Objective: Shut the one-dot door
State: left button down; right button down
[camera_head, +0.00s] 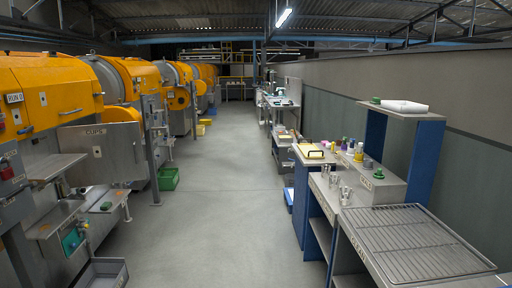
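A grey metal door (102,150) stands swung out from the nearest orange machine at the left, with dark lettering on its face. An orange rounded door (179,98) stands out from a machine farther down the row. A dot mark cannot be made out on either door, so I cannot tell which is the one-dot door. Neither of my grippers is in view.
Orange machines (52,95) line the left side, with a green crate (168,179) and a grey bin (104,273) on the floor. A bench with a wire rack (412,242) runs along the right. The middle aisle (225,190) is clear.

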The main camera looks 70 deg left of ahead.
aim_at(114, 150)
jog(key=u, duration=3.2)
jog(key=i+u, duration=0.1)
jog(key=i, duration=0.5)
jog(key=i+l+u, duration=0.15)
jog(key=i, duration=0.45)
jog(key=i+l+u, duration=0.1)
jog(key=i, duration=0.5)
jog(key=i+l+u, duration=0.15)
jog(key=i, duration=0.4)
